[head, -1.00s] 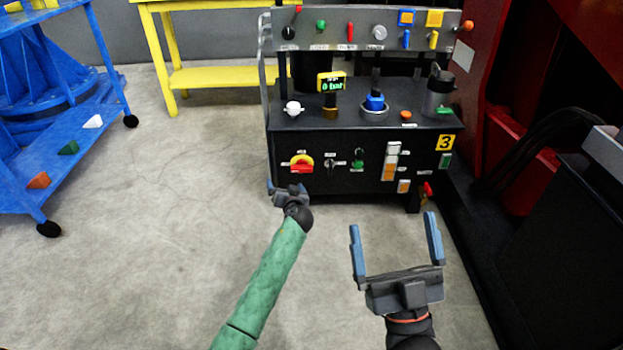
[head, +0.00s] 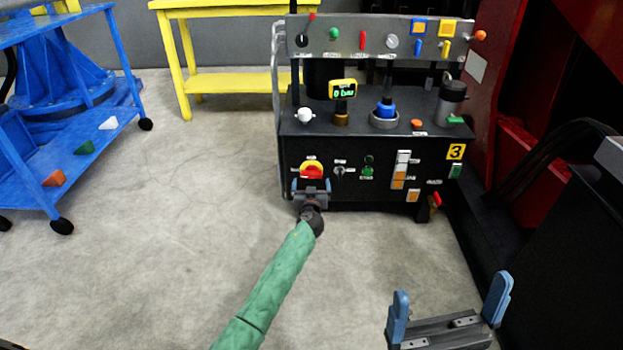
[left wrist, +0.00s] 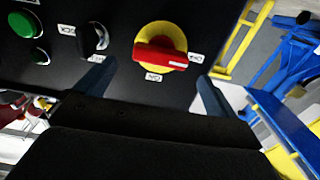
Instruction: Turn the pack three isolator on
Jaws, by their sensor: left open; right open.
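The pack marked 3 (head: 380,165) is a black cabinet with a grey upper panel. Its isolator (head: 312,171) is a red handle on a yellow round plate at the left of the front face. In the left wrist view the isolator (left wrist: 160,52) has its red bar lying nearly along the line of a label at its right. My left gripper (head: 311,186) is open just in front of the isolator. Its blue fingers stand to either side of the knob, apart from it in the left wrist view. My right gripper (head: 450,308) is open and empty at the lower right, away from the pack.
A small black selector (head: 339,171) and a green button (head: 368,172) sit right of the isolator. A blue cart (head: 75,170) is at left, a yellow table (head: 230,82) behind. Red machinery (head: 520,130) borders the right.

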